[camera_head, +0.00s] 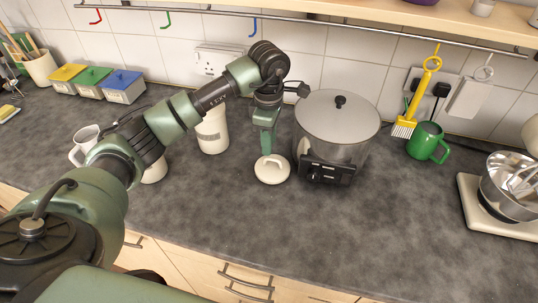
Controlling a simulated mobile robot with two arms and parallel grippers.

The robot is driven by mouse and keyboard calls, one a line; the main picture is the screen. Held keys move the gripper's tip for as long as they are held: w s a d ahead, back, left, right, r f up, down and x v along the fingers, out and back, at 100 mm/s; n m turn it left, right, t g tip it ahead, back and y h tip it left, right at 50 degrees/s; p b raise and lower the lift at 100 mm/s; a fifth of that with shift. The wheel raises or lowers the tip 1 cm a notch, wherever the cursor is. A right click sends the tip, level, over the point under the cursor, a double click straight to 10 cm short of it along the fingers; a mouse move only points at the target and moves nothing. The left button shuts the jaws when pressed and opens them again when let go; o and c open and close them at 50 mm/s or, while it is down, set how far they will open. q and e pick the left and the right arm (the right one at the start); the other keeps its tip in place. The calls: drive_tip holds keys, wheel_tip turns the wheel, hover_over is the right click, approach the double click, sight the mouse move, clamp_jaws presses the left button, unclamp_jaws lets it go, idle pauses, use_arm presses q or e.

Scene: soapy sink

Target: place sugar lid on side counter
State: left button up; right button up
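The sugar lid (272,174), round and cream-white with a small handle, is at the middle of the dark counter, just left of the slow cooker. My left gripper (267,152) points down and its fingertips meet the lid's handle; it looks shut on the lid. I cannot tell whether the lid touches the counter or hangs slightly above it. A cream canister (212,136) stands behind and to the left, partly hidden by my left arm. My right gripper is not in view.
A slow cooker (338,135) with a domed lid stands close to the right of the gripper. A green mug (423,141) and a mixer (490,205) are farther right. White mugs (84,143) are left, near my arm. The front middle counter is clear.

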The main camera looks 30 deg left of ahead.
sight(269, 158)
use_arm(q)
wheel_tip(269, 158, up, 6)
drive_tip(key=b, duration=0.1)
drive_tip(key=shift+r+b, duration=0.25)
drive_tip(key=shift+b, duration=0.05)
